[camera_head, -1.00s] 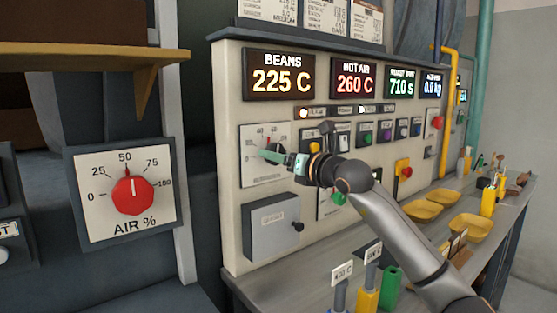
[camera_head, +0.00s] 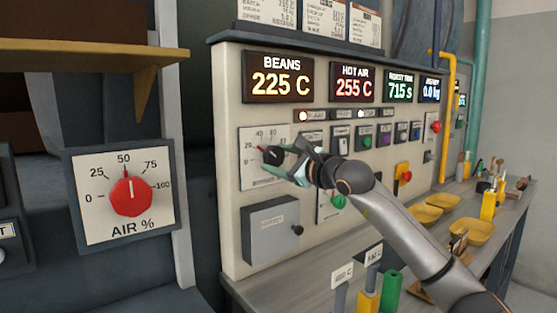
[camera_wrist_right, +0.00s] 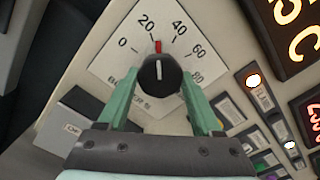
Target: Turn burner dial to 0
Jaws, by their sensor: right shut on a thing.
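The burner dial is a black knob (camera_head: 272,155) with a red pointer on a white scale plate (camera_head: 250,172) at the left of the control panel. In the right wrist view the knob (camera_wrist_right: 159,74) shows a white line, and its red pointer (camera_wrist_right: 158,47) lies between 20 and 40. The 0 mark is to its left. My right gripper (camera_head: 276,157) is shut on the knob, with one green finger on each side of it in the right wrist view (camera_wrist_right: 161,82). The gripper hides part of the plate. My left gripper is out of view.
A red AIR % dial (camera_head: 131,197) stands on a separate panel at left. A grey box (camera_head: 270,230) is below the burner plate. Displays read BEANS 225 C (camera_head: 278,77) and HOT AIR 255 C (camera_head: 353,83). Yellow trays (camera_head: 470,229) sit on the bench at right.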

